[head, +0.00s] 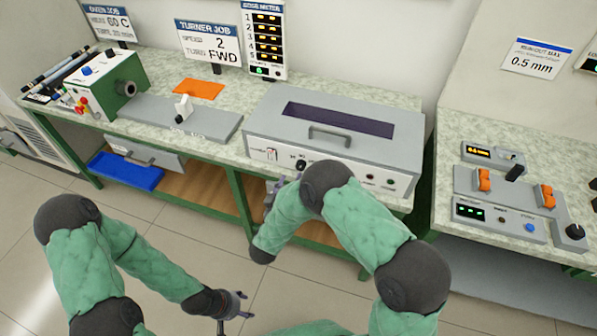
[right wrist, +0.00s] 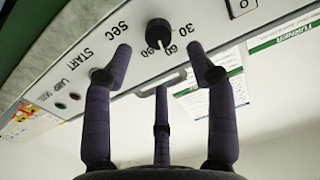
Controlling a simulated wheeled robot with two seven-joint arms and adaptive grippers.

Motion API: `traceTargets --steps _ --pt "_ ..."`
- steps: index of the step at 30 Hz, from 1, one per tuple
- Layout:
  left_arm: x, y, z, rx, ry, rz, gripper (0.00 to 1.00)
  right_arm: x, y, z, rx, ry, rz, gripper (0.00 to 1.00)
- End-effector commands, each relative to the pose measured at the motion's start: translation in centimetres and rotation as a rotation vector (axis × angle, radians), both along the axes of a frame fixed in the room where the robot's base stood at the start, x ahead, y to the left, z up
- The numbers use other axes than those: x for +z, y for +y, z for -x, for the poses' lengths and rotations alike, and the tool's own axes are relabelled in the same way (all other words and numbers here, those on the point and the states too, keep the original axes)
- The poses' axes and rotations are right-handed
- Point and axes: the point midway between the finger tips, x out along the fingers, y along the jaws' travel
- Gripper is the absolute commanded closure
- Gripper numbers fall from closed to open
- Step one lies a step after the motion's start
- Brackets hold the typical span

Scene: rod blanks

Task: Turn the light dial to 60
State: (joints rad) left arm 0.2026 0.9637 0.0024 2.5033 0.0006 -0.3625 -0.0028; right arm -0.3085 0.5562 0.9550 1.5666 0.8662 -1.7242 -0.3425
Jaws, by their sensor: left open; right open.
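The light dial is a black round knob on the light grey front panel of a box; it shows in the head view (head: 300,165) and in the right wrist view (right wrist: 158,32). In the right wrist view the panel appears upside down, with printed 30, 60, SEC and START around the knob. A pale mark shows on the knob's lower edge, near the 60; its exact setting is hard to read. My right gripper (right wrist: 160,48) is open and empty, its fingers spread in front of the knob, apart from it. In the head view it (head: 273,190) is partly hidden by my arm. My left gripper (head: 236,304) is open and empty above the floor.
The grey box (head: 400,135) has a dark window and a top handle. A green lathe-like machine (head: 105,85), an orange mat (head: 198,89) and signs stand to its left. A second bench (head: 460,135) with orange clamps is at right. Open floor lies in front.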

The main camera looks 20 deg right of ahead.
Motion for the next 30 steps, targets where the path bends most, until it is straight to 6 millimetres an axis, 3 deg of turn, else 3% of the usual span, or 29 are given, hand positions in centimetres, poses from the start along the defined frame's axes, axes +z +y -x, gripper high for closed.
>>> traceTargets --steps 9,23,30 --pt "-1.3 0.0 0.0 0.0 0.0 0.0 0.44 -0.1 -2.8 -4.1 -0.001 0.0 -0.002 0.43" --pt "-1.5 0.0 0.0 0.0 0.0 0.0 0.44 0.0 -3.4 -5.1 0.002 0.001 0.0 0.43" --pt "-1.5 0.0 0.0 0.0 0.0 0.0 0.44 0.0 -3.4 -5.1 0.002 0.0 0.0 0.99"
